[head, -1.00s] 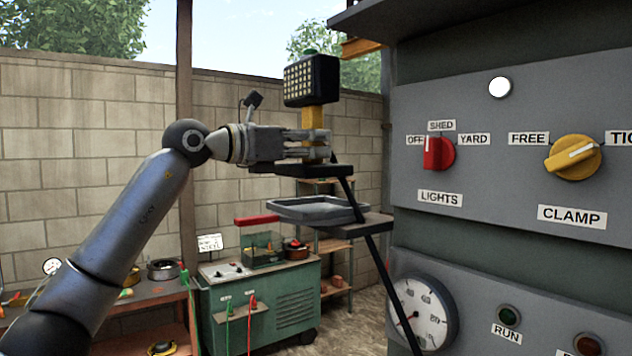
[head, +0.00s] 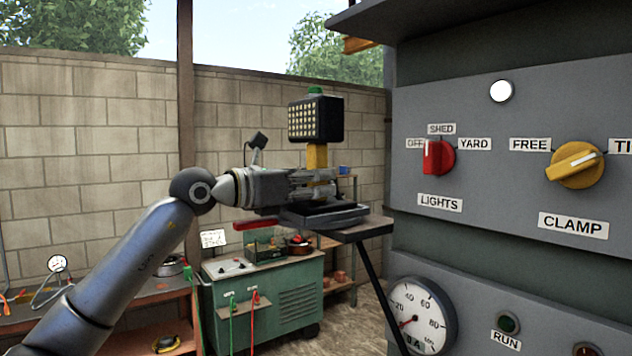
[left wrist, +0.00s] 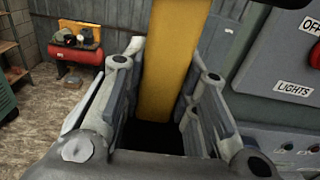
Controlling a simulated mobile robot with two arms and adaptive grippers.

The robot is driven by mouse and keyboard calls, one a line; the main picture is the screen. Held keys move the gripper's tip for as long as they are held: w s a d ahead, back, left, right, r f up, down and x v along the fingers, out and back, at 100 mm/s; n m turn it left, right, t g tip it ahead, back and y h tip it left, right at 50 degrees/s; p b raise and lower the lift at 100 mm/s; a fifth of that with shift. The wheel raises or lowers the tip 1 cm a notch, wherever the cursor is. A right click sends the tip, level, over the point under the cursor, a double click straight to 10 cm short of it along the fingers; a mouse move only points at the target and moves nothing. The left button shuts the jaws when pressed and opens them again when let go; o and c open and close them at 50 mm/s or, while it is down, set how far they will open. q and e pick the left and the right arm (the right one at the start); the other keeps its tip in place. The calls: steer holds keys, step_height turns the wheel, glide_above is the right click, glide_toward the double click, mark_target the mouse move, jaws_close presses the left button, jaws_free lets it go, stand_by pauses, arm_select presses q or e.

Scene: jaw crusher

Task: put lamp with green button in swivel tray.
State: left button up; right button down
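The lamp (head: 316,119) has a black head with a grid of pale lights, a green button on top, a yellow post and a dark base. It stands upright. My left gripper (head: 318,184) is shut on the yellow post, which also shows between the fingers in the left wrist view (left wrist: 170,70). The swivel tray (head: 350,217) is a shallow dark tray below the gripper. The lamp's base is low at the tray, within its outline; whether it touches the floor is hard to tell. My right gripper is in neither view.
A grey control panel (head: 520,110) with red and yellow knobs stands close on the right, a gauge (head: 420,315) below. A green cabinet (head: 265,295) and a workbench (head: 120,310) stand behind at lower left. A block wall closes the back.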

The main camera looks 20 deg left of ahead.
arm_select(q)
steer(key=o, duration=0.5)
steer(key=shift+s, duration=0.1)
steer(key=shift+c, duration=0.2)
steer(key=shift+a, duration=0.1)
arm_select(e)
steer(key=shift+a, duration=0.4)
arm_select(q)
steer(key=shift+r, duration=0.1)
steer(key=shift+s+a, duration=0.15)
steer(key=b+v, duration=0.5)
steer(key=v, duration=0.5)
steer(key=shift+s+a+b, duration=0.25)
steer(key=shift+s+b, duration=0.05)
steer(key=shift+b, duration=0.1)
steer(key=shift+s+a, duration=0.2)
steer(key=shift+s, duration=0.1)
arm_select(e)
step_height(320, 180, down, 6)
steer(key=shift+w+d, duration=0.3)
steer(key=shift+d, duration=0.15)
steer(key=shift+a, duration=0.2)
